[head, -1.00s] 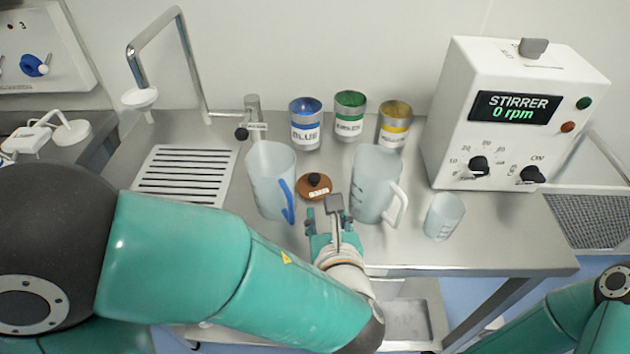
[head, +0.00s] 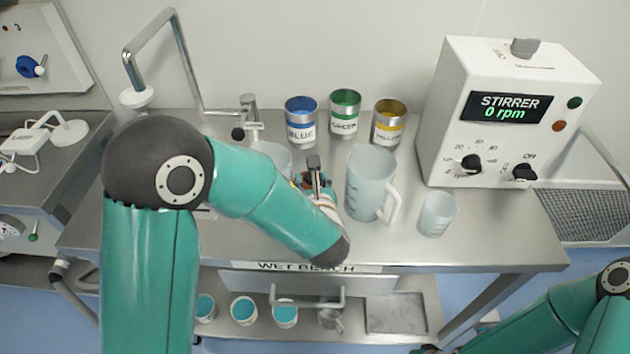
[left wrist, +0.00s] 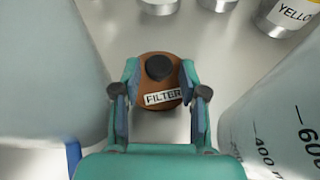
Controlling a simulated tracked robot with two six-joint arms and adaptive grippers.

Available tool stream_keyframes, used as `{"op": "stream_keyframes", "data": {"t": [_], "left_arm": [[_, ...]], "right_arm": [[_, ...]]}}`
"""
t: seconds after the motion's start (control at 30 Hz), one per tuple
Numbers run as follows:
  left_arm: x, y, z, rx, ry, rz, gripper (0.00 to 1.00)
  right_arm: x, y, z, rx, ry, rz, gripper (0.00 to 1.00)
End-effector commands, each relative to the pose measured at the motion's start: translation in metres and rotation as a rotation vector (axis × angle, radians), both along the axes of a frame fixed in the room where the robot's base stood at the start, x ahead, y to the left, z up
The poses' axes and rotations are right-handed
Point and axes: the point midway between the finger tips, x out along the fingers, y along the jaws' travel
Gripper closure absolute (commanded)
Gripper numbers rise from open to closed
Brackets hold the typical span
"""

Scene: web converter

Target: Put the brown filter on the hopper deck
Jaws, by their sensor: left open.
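The brown filter (left wrist: 160,74) is a round disc with a black knob and a FILTER label, lying on the steel bench. My left gripper (left wrist: 158,98) is open, with its fingers on either side of the filter's near part in the left wrist view; I cannot tell whether they touch it. In the head view the left gripper (head: 313,177) stands between two jugs and mostly hides the filter. My right gripper is not clearly in view; only part of that arm shows at the lower right. I cannot identify a hopper deck in these frames.
A jug (head: 272,152) stands close on the left, partly hidden by my arm, and a jug (head: 370,185) close on the right. Blue (head: 301,132), green (head: 344,125) and yellow (head: 388,134) cans stand behind. A small beaker (head: 437,214) and the stirrer box (head: 490,115) are right.

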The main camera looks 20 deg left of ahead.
Motion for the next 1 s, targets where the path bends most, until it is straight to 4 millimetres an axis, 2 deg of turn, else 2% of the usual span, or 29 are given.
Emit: {"op": "stream_keyframes", "data": {"t": [0.1, 0.33, 0.6, 1.0], "left_arm": [[0.0080, 0.0043, -0.0037, 0.000, 0.001, 0.001, 0.57], [0.0090, 0.0045, -0.0047, 0.000, 0.000, 0.000, 0.57], [0.0086, 0.0047, -0.0046, 0.000, 0.000, 0.000, 1.00], [0.0087, 0.0051, -0.0008, -0.001, -0.002, 0.002, 1.00]], "right_arm": [[0.0000, 0.0001, 0.0028, 0.000, 0.000, 0.000, 0.61], [-0.0001, 0.0001, 0.0022, 0.000, 0.000, 0.000, 0.61], [-0.0001, 0.0001, 0.0022, 0.000, 0.000, 0.000, 0.61], [-0.0001, 0.0001, 0.0022, 0.000, 0.000, 0.000, 0.61]]}}
